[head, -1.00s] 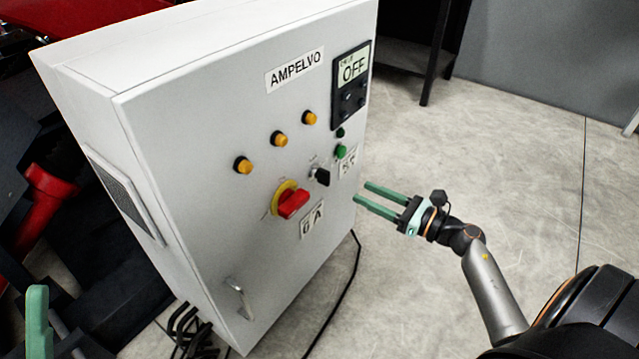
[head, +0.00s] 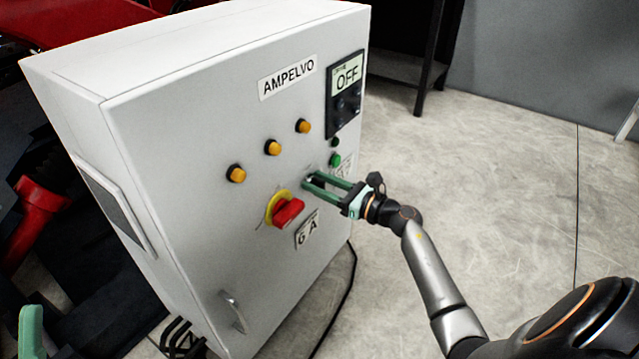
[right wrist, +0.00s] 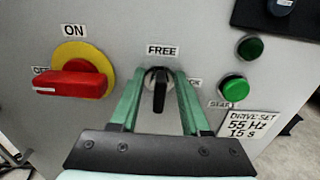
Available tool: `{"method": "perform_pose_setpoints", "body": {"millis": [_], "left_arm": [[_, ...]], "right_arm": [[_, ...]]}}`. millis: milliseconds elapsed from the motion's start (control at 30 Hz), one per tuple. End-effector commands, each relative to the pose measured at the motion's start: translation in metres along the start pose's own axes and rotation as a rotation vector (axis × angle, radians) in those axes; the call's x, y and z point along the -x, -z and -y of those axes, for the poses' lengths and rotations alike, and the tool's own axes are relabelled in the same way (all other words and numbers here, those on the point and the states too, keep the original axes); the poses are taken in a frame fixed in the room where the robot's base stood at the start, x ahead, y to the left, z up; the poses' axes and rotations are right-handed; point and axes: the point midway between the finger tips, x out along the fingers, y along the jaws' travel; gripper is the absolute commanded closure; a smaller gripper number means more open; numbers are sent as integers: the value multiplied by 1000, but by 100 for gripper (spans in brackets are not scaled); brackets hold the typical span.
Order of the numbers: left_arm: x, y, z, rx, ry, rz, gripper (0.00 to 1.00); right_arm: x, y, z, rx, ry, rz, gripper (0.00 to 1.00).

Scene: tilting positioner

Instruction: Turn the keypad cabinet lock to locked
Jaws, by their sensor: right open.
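The keypad cabinet (head: 200,120) is a large pale box with a dark keypad panel (head: 346,95) reading OFF. Its black lock knob (right wrist: 158,88) stands upright in the right wrist view, under a FREE label (right wrist: 162,51); a partly covered label, seemingly LOCK, is to its right. My right gripper (head: 309,184) is open at the cabinet face, with its green fingers on either side of the knob. In the right wrist view a narrow gap shows beside the knob; contact is not clear. Of my left gripper (head: 32,330), only a green finger shows at the lower left.
A red rotary switch (head: 288,211) on a yellow disc is left of the knob. A green button (head: 335,160) is to the right, and several yellow lamps are above left. A black cable (head: 345,290) lies on the floor; floor to the right is clear.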

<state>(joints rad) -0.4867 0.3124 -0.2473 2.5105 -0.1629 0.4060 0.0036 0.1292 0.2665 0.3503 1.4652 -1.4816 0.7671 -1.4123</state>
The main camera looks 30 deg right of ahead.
Motion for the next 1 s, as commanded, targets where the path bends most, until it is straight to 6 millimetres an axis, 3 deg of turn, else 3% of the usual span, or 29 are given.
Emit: {"method": "perform_pose_setpoints", "body": {"millis": [100,500,1000], "left_arm": [[0,0,0,0,-1,0,50],[0,0,0,0,-2,-1,50],[0,1,0,0,-2,-2,50]], "right_arm": [[0,0,0,0,0,0,54],[0,0,0,0,0,0,99],[1,0,0,-5,-1,-1,100]]}}
